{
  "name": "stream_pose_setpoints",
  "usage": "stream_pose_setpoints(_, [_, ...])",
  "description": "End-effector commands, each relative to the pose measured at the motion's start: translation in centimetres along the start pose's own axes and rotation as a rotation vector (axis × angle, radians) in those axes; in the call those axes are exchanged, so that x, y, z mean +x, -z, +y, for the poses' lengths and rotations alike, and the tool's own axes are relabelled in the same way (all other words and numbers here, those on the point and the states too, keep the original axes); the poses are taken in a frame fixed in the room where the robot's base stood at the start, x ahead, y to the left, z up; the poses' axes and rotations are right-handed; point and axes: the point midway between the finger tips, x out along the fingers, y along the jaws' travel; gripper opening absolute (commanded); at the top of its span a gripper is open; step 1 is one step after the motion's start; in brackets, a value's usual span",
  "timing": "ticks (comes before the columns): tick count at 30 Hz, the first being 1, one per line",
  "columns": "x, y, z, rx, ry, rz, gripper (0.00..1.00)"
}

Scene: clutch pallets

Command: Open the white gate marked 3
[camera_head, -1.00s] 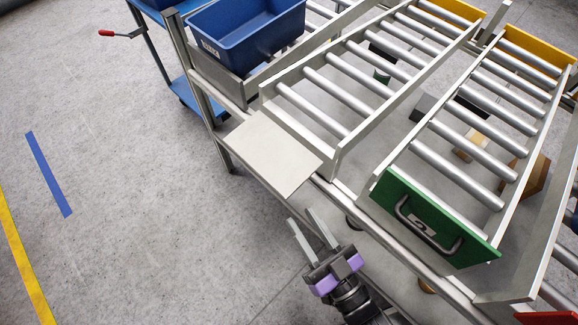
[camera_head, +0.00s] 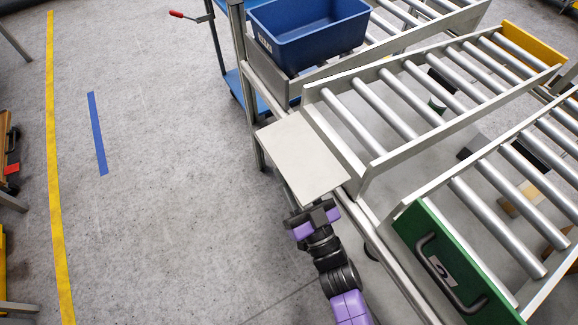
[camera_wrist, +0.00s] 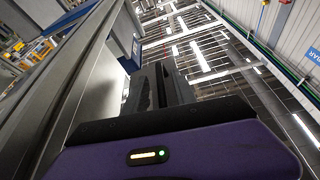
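A plain white panel (camera_head: 300,158) juts out nearly flat from the front end of the middle roller lane. It looks like the white gate folded down and outward; no number shows on its visible face. My gripper (camera_head: 308,206) is at the panel's near edge, and its fingers are hidden under the panel in the head view. I cannot tell whether they touch it. In the wrist view, the dark fingers of my gripper (camera_wrist: 166,88) appear parted with nothing between them.
A green gate (camera_head: 455,262) with a dark handle and a label stands upright on the lane to the right. A blue bin (camera_head: 308,38) sits on the lane to the left. A blue cart (camera_head: 236,85) stands behind. The floor (camera_head: 170,200) at left is clear.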

Motion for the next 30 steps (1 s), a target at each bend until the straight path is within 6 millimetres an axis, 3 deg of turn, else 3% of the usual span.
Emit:
stream_pose_setpoints(6, [1.6, 0.0, 0.0, 0.0, 0.0, 0.0, 0.33])
stream_pose_setpoints(14, [1.7, 0.0, 0.0, 0.0, 0.0, -0.001, 0.33])
stream_pose_setpoints(19, [1.7, 0.0, 0.0, 0.0, 0.0, -0.001, 0.01])
stream_pose_setpoints(30, [1.7, 0.0, 0.0, 0.0, 0.0, -0.001, 0.0])
